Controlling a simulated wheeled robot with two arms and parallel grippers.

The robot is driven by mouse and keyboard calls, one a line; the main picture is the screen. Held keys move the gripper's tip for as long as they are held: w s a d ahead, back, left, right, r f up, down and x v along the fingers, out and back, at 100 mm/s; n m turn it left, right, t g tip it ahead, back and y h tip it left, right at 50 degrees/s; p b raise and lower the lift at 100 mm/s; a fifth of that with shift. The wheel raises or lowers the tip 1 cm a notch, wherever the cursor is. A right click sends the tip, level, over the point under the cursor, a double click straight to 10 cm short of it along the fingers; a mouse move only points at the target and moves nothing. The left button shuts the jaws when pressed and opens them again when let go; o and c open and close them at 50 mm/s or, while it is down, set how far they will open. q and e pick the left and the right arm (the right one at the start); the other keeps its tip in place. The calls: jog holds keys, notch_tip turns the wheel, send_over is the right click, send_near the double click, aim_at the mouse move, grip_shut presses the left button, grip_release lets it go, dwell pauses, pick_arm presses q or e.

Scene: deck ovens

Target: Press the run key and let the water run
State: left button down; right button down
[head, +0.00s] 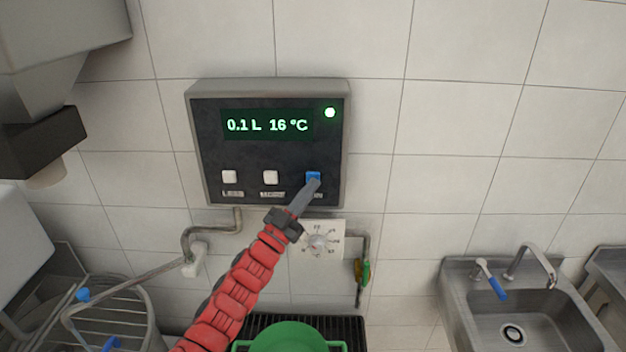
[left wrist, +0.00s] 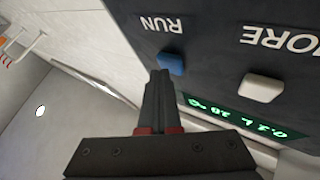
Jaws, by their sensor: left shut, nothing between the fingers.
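In the left wrist view the run key (left wrist: 171,62) sits under the word RUN, beside the white MORE key (left wrist: 261,87). My left gripper (head: 311,186) is shut and empty, its tips at the run key's lower edge; whether they touch or press it I cannot tell. My right gripper is out of view.
A white dial (head: 318,241) and a pipe with a green-yellow fitting (head: 363,272) are below the panel. A green container (head: 287,338) stands at the bottom on a black grate.

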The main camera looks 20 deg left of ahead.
pick_arm(q)
jog(key=shift+s+d, duration=0.15)
jog(key=shift+s, duration=0.45)
jog(key=s, duration=0.2)
jog(key=s+d, duration=0.1)
jog(key=s, duration=0.2)
jog(key=shift+d+p, duration=0.2)
jog(key=shift+p, duration=0.15)
jog(key=shift+w, duration=0.1)
